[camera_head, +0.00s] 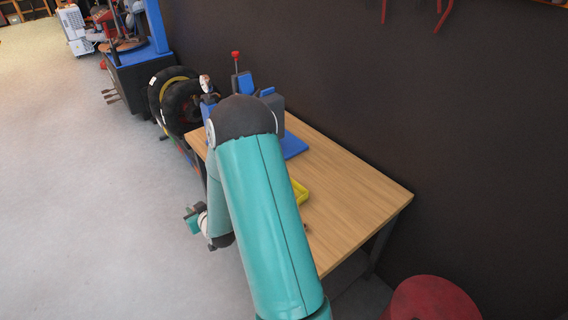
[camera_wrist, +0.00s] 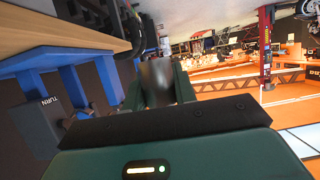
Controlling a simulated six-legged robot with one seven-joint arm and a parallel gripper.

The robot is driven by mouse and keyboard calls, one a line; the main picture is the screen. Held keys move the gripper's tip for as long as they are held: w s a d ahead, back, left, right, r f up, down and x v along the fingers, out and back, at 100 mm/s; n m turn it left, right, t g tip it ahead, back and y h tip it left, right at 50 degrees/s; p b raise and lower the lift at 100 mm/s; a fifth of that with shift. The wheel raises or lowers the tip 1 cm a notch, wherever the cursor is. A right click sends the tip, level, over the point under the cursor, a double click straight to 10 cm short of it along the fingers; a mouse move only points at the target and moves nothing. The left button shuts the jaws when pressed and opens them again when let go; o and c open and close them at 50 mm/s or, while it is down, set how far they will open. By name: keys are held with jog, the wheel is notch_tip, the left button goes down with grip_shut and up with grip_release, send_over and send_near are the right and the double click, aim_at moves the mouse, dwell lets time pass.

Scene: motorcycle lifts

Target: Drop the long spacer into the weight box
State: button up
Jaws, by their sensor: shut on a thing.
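In the wrist view my gripper (camera_wrist: 158,92) has its two dark green fingers closed on a grey, cylinder-like piece (camera_wrist: 156,74), which I take to be the long spacer. Its far end and full length cannot be made out. In the head view my gripper (camera_head: 191,218) is small, low and left of the wooden table, over the floor; the piece cannot be made out there. A yellow open box (camera_head: 300,193), possibly the weight box, sits on the tabletop. My arm hides most of it. My gripper is apart from it.
The wooden table (camera_head: 352,193) stands along a dark wall, bare at its right end. A blue device with a red knob (camera_head: 236,56) is at its far end. Tyres (camera_head: 172,95) stand beyond. A red round object (camera_head: 435,300) is at lower right. Floor at left is clear.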

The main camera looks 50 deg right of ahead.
jog(key=s+d+r+m+g+h, duration=0.15)
jog(key=s+d, duration=0.35)
jog(key=d, duration=0.5)
jog(key=s+d+r+m+h, duration=0.15)
jog(key=s+d, duration=0.25)
jog(key=d, duration=0.6)
jog(key=s+d+r+m+g+h, duration=0.1)
jog(key=s+d+r, duration=0.3)
jog(key=d, duration=0.7)
jog(key=shift+t, duration=0.25)
jog(key=shift+s+a+f, duration=0.1)
jog(key=shift+s+f, duration=0.1)
jog(key=shift+f, duration=0.95)
jog(key=shift+s+a+f, duration=0.1)
jog(key=shift+s+f, duration=0.05)
jog(key=shift+f, duration=1.05)
jog(key=shift+s+a+f, duration=0.1)
jog(key=shift+s+f, duration=0.1)
jog(key=shift+f, duration=0.95)
jog(key=o, duration=1)
jog(key=shift+o, duration=0.2)
